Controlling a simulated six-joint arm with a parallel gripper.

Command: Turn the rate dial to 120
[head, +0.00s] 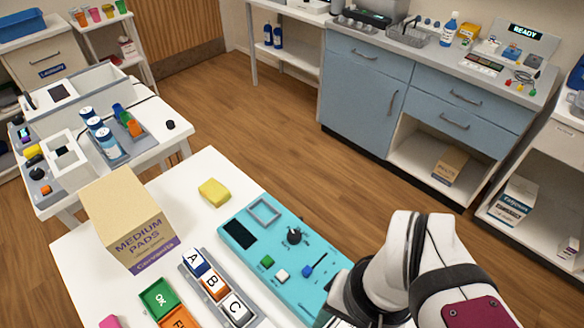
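A teal panel (250,251) lies on the white table in front of me. A black dial (295,236) with small marks around it sits near its upper right side; its numbers are too small to read. The panel also carries a dark, blank-looking screen (240,233), a grey square frame (264,211), a green button (267,261), a white button (282,274) and a blue-and-black lever (307,270). My white arm comes in from the lower right and covers the panel's lower right end. My gripper's fingers do not show.
A cardboard box (127,217), a yellow sponge (214,192) and a grey tray (192,277) of A, B, C blocks are left of the panel. Green and orange bins (159,299) stand at the front. A second white table (160,150) with devices stands behind left.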

